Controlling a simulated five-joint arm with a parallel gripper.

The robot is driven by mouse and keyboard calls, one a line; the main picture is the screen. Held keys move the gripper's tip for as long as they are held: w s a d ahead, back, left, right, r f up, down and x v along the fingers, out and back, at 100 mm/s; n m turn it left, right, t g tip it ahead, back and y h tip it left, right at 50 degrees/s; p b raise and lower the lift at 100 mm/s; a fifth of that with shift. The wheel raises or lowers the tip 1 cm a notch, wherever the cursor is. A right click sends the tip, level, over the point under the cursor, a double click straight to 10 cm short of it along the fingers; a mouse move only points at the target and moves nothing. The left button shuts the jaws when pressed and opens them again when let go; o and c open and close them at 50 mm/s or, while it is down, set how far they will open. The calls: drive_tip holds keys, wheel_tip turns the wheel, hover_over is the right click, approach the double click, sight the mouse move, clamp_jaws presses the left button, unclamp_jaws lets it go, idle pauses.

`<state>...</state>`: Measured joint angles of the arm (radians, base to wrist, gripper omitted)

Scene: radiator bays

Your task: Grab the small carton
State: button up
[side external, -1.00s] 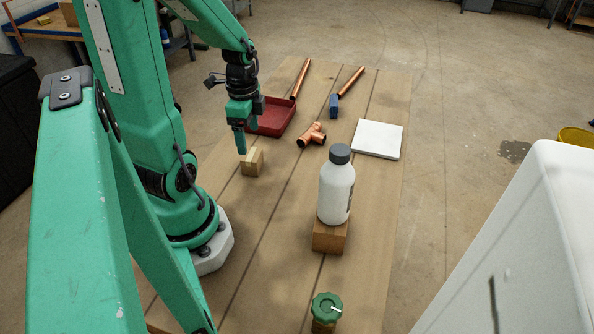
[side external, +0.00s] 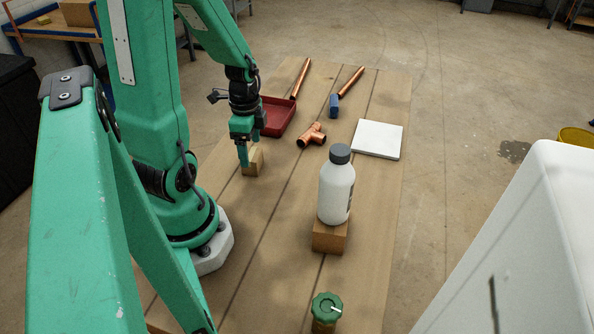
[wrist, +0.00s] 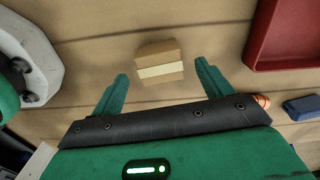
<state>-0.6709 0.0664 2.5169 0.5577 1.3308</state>
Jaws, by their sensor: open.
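The small carton (side external: 256,161) is a tan box with a paler band, standing on the wooden boards in front of the red tray. It also shows in the wrist view (wrist: 158,55), just beyond the fingertips and roughly centred between them. My gripper (side external: 246,155) is open and empty, pointing down at the carton, with its fingers covering part of it in the side view. In the wrist view the two fingers (wrist: 161,78) are spread to either side, wider than the carton. I cannot tell whether a finger touches it.
A red tray (side external: 264,133) lies close behind the carton. A copper tee (side external: 312,136), a blue block (side external: 334,106), copper pipes (side external: 350,81) and a white tile (side external: 378,140) lie farther right. A white bottle (side external: 337,190) stands on a wooden block (side external: 330,238). A green knob (side external: 327,308) is in front.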

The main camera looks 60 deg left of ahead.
sight(251, 154)
drive_tip(key=shift+f, duration=1.9)
drive_tip(key=c, duration=1.1)
